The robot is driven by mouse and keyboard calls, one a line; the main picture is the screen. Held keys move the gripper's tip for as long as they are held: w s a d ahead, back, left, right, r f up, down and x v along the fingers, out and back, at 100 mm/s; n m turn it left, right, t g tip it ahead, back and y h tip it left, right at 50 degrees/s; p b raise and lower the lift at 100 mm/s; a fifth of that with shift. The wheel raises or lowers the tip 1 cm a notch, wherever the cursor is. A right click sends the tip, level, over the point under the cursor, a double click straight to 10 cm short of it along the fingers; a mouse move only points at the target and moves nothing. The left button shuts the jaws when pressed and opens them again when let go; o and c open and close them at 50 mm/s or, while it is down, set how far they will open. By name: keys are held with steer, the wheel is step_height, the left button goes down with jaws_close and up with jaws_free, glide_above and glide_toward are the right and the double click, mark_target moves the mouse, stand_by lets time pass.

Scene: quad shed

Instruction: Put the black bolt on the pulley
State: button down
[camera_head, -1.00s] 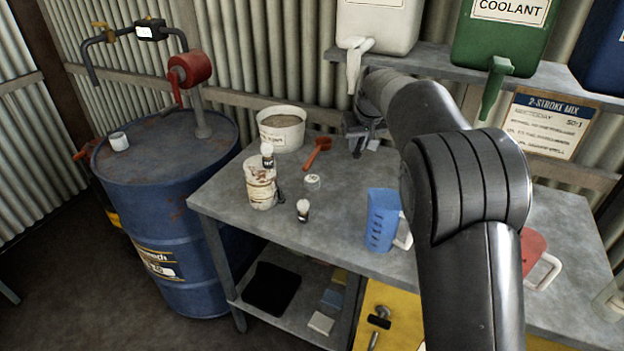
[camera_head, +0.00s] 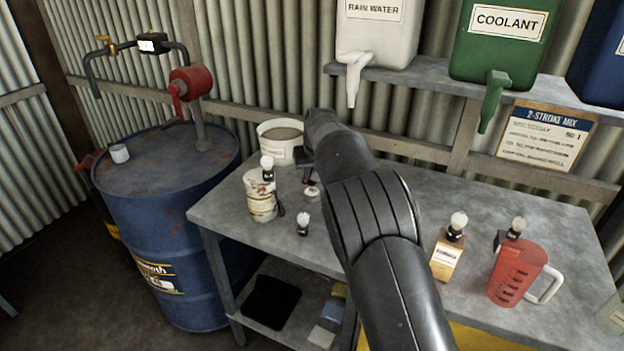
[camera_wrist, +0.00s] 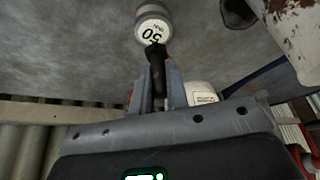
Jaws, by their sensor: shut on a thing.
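My gripper (camera_wrist: 160,85) is shut on a dark elongated thing (camera_wrist: 155,62), which looks like the black bolt; its shape is only partly visible. Its far end overlaps the edge of a small round grey piece (camera_wrist: 152,22) marked "50" in the wrist view; I cannot tell whether they touch. In the head view my gripper (camera_head: 308,177) is low over the bench, just behind this round piece (camera_head: 312,193). The held thing is too small to make out there. I cannot identify a pulley for certain in either view.
A stained can (camera_head: 261,202), a white tub (camera_head: 280,143) and a black-based piece with a white top (camera_head: 303,224) stand close by. A tan box (camera_head: 446,258) and red jug (camera_head: 516,275) stand right. A blue drum (camera_head: 175,200) is left of the bench.

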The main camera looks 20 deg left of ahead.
steer(key=shift+f, duration=1.3)
steer(key=shift+f, duration=0.15)
steer(key=c, duration=1.4)
jaws_free()
steer(key=v, duration=1.2)
steer(key=shift+w, duration=0.1)
